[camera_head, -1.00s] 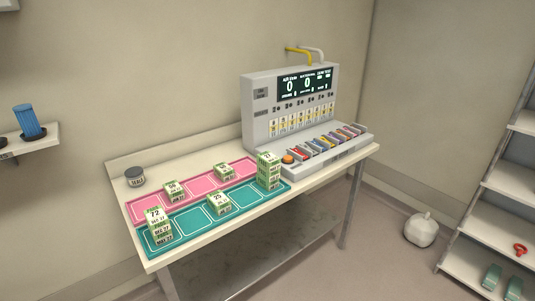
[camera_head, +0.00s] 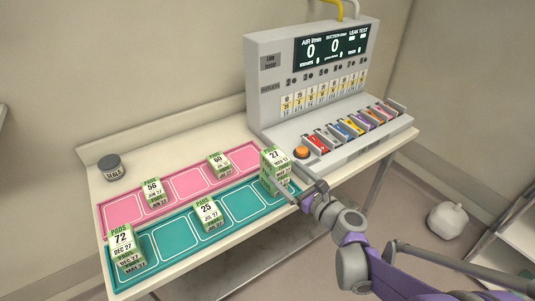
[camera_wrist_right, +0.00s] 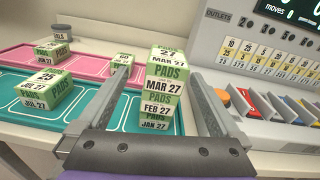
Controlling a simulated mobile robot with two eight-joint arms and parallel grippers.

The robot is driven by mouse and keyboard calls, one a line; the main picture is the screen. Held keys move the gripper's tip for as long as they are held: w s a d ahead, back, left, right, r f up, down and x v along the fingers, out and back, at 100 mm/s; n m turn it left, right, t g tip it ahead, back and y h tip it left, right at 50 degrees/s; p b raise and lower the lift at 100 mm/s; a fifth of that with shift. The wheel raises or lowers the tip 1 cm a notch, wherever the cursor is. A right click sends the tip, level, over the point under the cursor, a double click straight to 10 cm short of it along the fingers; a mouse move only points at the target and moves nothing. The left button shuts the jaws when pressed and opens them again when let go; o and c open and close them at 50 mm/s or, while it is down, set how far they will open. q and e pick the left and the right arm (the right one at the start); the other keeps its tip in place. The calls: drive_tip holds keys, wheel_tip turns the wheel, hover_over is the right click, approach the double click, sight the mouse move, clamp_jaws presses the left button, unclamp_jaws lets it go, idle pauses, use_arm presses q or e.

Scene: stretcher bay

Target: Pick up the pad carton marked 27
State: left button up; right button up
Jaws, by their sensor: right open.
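The pad carton marked 27 (camera_head: 275,156) is green and white and tops a stack at the right end of the teal mat (camera_head: 178,232). In the right wrist view, this carton (camera_wrist_right: 167,72) reads MAR 27 on its side, with cartons marked FEB 27 (camera_wrist_right: 157,109) and JAN 27 (camera_wrist_right: 154,125) beneath it. My right gripper (camera_head: 298,190) is open at the front right of the stack. In the right wrist view, its fingers (camera_wrist_right: 157,95) are spread to either side of the stack, apparently without gripping it. My left gripper is out of view.
Cartons marked 25 (camera_head: 207,213) and 72 (camera_head: 124,246) stand on the teal mat. Cartons marked 56 (camera_head: 153,191) and 60 (camera_head: 219,165) stand on the pink mat (camera_head: 187,187). The grey outlet console (camera_head: 270,95) stands close behind and right of the stack.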

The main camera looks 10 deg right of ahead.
sight(270, 150)
drive_tip(key=shift+m+t, duration=0.3)
drive_tip(key=shift+m, duration=0.4)
drive_tip(key=x, duration=0.3)
drive_tip(key=d+x, duration=0.1)
drive_tip(key=x, duration=0.1)
drive_tip(key=shift+w+r+p, duration=0.15)
drive_tip(key=shift+r+p, duration=0.2)
drive_tip(key=shift+w+a, duration=0.2)
drive_tip(key=shift+w, duration=0.45)
drive_tip(key=p+x, duration=0.1)
drive_tip(key=x, duration=0.3)
drive_tip(key=shift+w+a+r, duration=0.1)
drive_tip(key=shift+w, duration=0.15)
drive_tip(key=shift+w+a, duration=0.1)
drive_tip(key=shift+w, duration=0.15)
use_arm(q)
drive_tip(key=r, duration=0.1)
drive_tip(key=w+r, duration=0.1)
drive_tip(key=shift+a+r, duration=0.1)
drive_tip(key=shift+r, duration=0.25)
use_arm(e)
drive_tip(key=shift+s, duration=0.15)
drive_tip(key=shift+c, duration=0.9)
drive_tip(key=c, duration=1.3)
